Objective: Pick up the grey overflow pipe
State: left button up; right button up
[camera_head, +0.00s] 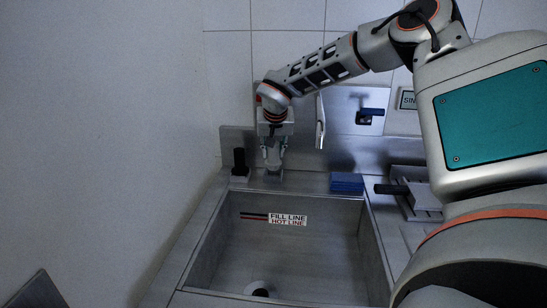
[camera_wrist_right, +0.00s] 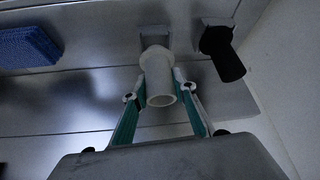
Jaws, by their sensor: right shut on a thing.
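The grey overflow pipe (camera_wrist_right: 160,84) shows in the right wrist view as a pale, hollow tube with a wider collar. Its open end faces the camera, and its far end is at a small grey bracket on the back ledge. My right gripper (camera_head: 273,160) is over the back ledge of the sink in the head view. It is shut on the pipe, with one green-sided finger on each side. In the head view the gripper mostly hides the pipe. My left gripper is not in view.
A black pipe (camera_wrist_right: 222,54) stands close beside the grey one, also visible in the head view (camera_head: 239,161). A blue sponge (camera_head: 346,182) lies on the ledge to the right. The sink basin (camera_head: 290,255) is in front, with a drain opening. A wall stands close at left.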

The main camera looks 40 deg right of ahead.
pick_arm(q)
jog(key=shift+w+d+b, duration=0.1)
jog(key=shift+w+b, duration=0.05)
jog(key=shift+b, duration=0.65)
pick_arm(e)
jog(key=s+a, duration=2)
jog(key=s, duration=0.4)
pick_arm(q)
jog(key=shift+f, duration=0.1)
pick_arm(e)
jog(key=shift+a+f, duration=0.1)
jog(key=o, duration=0.3)
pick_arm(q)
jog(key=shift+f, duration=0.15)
